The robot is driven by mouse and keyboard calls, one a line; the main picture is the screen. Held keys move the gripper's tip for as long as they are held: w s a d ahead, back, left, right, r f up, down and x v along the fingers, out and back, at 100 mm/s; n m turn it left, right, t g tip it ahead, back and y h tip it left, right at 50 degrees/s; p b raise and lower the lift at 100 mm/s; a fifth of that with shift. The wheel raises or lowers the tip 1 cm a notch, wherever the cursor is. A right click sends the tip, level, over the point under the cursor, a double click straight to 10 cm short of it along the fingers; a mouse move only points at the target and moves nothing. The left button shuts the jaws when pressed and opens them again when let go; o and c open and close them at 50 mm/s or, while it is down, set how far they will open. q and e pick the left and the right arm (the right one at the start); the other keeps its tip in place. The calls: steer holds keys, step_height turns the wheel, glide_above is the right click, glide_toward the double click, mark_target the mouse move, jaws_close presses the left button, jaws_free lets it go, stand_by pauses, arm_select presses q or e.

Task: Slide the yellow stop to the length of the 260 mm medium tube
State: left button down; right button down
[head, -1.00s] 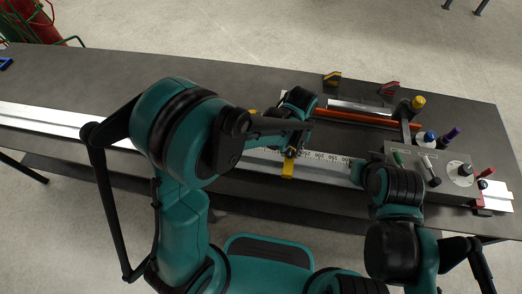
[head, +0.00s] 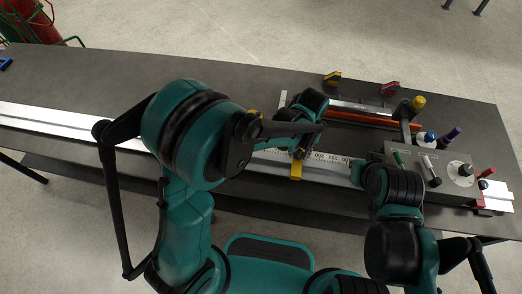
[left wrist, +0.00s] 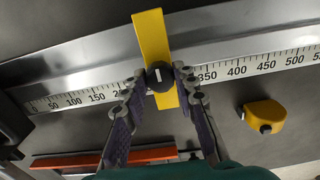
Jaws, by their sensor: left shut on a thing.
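The yellow stop (head: 296,170) sits across the scaled rail (left wrist: 80,72) and shows close up in the left wrist view (left wrist: 152,38). My left gripper (left wrist: 159,78) is shut on the stop's black knob (left wrist: 160,82), one finger on each side. The stop and fingers hide the scale between about 150 and 350, so its exact reading cannot be told. An orange tube (head: 375,122) lies behind the rail, also in the left wrist view (left wrist: 150,156). No length label shows on it. My right arm is by the grey block, its gripper unseen.
A grey block (head: 440,162) with knobs and levers stands at the rail's right end. A yellow rounded thing (left wrist: 263,114) lies beside the rail. The rail's left stretch (head: 60,121) is clear.

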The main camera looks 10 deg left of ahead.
arm_select(q)
steer(key=c, duration=1.2)
jaws_free()
steer(key=shift+d, duration=0.3)
steer(key=shift+o, duration=0.2)
steer(key=shift+a+r, duration=0.1)
step_height(320, 180, up, 6)
steer(key=p, duration=0.4)
